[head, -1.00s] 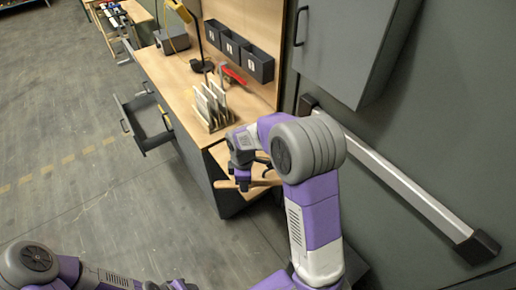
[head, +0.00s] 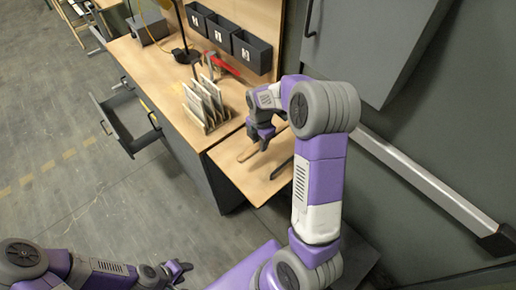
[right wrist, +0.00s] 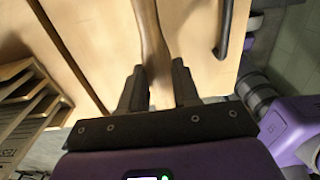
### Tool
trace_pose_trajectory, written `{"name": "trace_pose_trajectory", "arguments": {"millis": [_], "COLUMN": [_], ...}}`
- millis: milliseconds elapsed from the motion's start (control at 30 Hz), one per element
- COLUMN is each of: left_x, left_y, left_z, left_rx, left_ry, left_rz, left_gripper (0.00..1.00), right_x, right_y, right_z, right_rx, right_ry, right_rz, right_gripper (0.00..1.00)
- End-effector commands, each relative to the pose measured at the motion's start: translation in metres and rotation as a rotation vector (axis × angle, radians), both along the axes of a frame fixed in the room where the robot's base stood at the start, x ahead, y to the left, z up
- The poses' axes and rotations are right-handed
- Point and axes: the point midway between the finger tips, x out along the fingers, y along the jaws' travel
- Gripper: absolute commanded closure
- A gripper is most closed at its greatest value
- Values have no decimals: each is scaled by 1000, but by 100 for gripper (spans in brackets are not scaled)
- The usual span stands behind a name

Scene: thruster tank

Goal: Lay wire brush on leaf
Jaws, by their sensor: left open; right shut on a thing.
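My right gripper (head: 262,146) is shut on the wooden handle of the wire brush (head: 247,155). In the right wrist view the brown handle (right wrist: 150,35) runs between the two fingers (right wrist: 150,88) and out of the top of the picture. The brush is over the pale wooden leaf (head: 240,180) at the near end of the bench; I cannot tell whether it touches. The leaf also fills much of the right wrist view (right wrist: 190,55). The bristles are not clear in either view. My left gripper (head: 184,272) is open and empty, low over the floor, away from the bench.
A rack of upright plates (head: 205,105) stands on the bench beside the leaf. A dark curved bar (right wrist: 224,25) lies right of the brush. A red-handled tool (head: 222,65), dark bins (head: 222,33) and a lamp are further back. An open drawer (head: 128,125) juts left.

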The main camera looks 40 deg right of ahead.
Motion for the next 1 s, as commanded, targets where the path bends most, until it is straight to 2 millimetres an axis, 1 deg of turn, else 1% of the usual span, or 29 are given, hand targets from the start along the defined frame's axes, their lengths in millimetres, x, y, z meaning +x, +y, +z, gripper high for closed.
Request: {"name": "trace_pose_trajectory", "arguments": {"millis": [33, 100, 267, 433, 500, 733, 867, 900, 967, 1000], "left_x": [0, 0, 0, 0, 0, 0, 0, 0, 0, 0], "left_y": [0, 0, 0, 0, 0, 0, 0, 0, 0, 0], "left_z": [-3, -4, -5, -10, -10, -10, -13, -13, -12, -12], "left_rx": [0, 0, 0, 0, 0, 0, 0, 0, 0, 0], "left_ry": [0, 0, 0, 0, 0, -1, -1, -1, -1, -1], "left_rz": [0, 0, 0, 0, 0, 0, 0, 0, 0, 0], "left_gripper": [57, 57, 57, 57, 57, 57, 57, 57, 57, 57], "right_x": [-1, 0, 0, 0, 0, 0, 0, 0, 0, 0], "right_y": [0, 0, 0, 0, 0, 0, 0, 0, 0, 0], "right_z": [-10, -18, -29, -53, -59, -59, -63, -63, -62, -62], "right_rx": [1, 1, 0, 0, 0, 0, 0, 0, 0, 0], "right_ry": [3, 2, 1, 2, 1, -2, -1, -1, -1, -1], "right_rz": [0, 0, 0, -1, -2, -1, -1, -1, -1, -1], "right_gripper": [100, 100, 100, 100, 100, 100, 100, 66, 57, 50]}}
